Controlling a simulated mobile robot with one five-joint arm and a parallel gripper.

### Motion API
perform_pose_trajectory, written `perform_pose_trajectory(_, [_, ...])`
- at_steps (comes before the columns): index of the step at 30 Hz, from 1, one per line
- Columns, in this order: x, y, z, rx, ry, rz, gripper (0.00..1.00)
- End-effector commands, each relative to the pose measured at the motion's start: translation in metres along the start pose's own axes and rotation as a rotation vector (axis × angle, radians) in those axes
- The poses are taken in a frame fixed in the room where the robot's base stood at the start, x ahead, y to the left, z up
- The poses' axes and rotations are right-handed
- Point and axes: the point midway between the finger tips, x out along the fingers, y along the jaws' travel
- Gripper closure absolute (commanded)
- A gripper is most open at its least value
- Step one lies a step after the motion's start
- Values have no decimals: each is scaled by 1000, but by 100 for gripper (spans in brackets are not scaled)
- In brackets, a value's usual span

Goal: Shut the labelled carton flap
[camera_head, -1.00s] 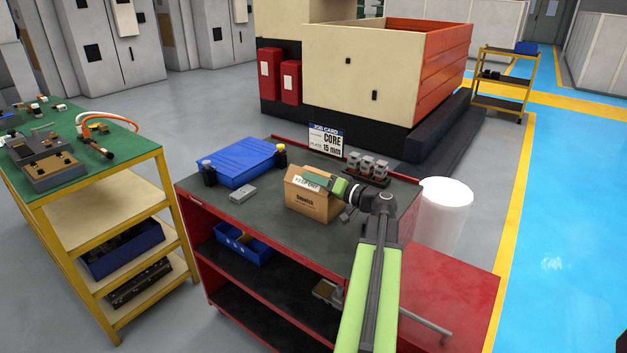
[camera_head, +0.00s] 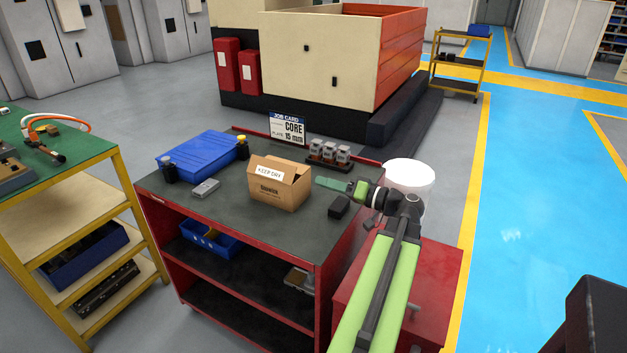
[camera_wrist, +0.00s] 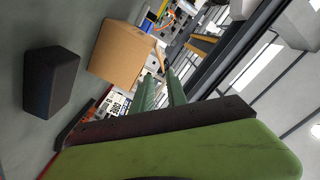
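The cardboard carton (camera_head: 285,195) stands on the dark top of a red cart. Its flap with the white KEEP DRY label (camera_head: 269,172) is at the front upper edge, tilted rather than level; whether it touches the carton's front is hard to tell. My gripper (camera_head: 326,183) is right of the carton, at about its top height, apart from it and empty. In the wrist view the carton (camera_wrist: 120,55) shows beyond my green fingers (camera_wrist: 160,92), which have a gap between them. The labelled flap's face is not visible there.
A black block (camera_head: 339,207) lies right of the carton, under my gripper. Behind stand a rack of grey parts (camera_head: 328,153) and a job card (camera_head: 287,128). A blue case (camera_head: 200,154) and small grey box (camera_head: 205,188) are left. The cart top's front left is clear.

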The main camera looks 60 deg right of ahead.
Motion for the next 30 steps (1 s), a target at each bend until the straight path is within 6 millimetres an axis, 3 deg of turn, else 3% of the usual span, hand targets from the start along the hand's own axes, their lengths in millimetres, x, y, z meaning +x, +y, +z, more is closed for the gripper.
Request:
perform_pose_trajectory(8, [-2, 0, 0, 0, 0, 0, 79])
perform_pose_trajectory(9, [-2, -1, -3, -11, 0, 0, 75])
perform_pose_trajectory(12, [-4, -5, -18, -92, 2, 1, 75])
perform_pose_trajectory(17, [0, -3, -13, -98, 0, 0, 75])
perform_pose_trajectory(23, [37, -3, -13, -98, -2, -2, 75])
perform_pose_trajectory(30, [99, -3, -13, -97, -2, -2, 75])
